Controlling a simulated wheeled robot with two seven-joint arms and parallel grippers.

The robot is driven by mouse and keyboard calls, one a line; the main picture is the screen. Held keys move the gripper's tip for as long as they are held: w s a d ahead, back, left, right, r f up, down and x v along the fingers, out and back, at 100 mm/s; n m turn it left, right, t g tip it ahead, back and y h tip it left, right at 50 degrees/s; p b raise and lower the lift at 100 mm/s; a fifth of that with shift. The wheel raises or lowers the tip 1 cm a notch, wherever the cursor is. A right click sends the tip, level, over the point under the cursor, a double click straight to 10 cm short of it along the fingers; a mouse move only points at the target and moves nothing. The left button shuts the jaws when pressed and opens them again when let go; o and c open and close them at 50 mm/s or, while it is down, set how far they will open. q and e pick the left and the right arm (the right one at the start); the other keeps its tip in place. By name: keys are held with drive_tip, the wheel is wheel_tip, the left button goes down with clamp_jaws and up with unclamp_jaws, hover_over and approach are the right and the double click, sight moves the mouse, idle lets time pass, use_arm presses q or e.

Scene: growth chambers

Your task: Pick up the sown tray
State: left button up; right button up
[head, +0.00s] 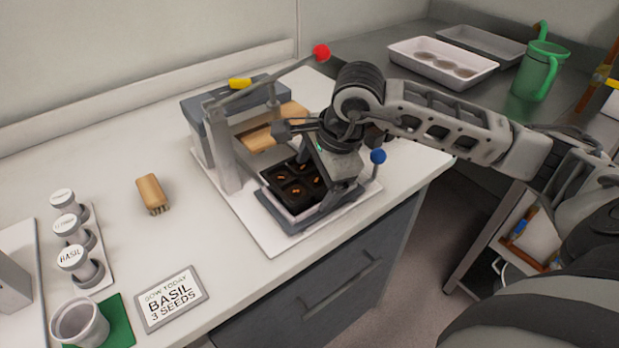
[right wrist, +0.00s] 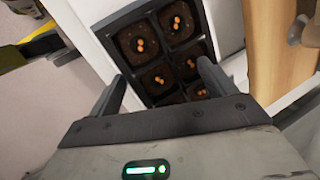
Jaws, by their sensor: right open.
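The sown tray (head: 291,207) sits in the sowing press on the white counter. It is dark, with soil cells holding small orange seeds. My right gripper (head: 318,186) is over the tray's right part and hides some of it. In the right wrist view the tray (right wrist: 151,62) lies just beyond the open fingers of my right gripper (right wrist: 165,88). Its near end is partly covered by the gripper; I cannot tell whether the fingers touch it. My left gripper is not in view.
The press (head: 224,150) has a red-knobbed lever (head: 321,51) and a blue knob (head: 378,156) close to my right gripper. A white tray (head: 440,64) and green can (head: 540,70) are behind.

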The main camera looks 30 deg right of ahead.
drive_tip(key=c, duration=1.3)
drive_tip(key=shift+c, duration=0.2)
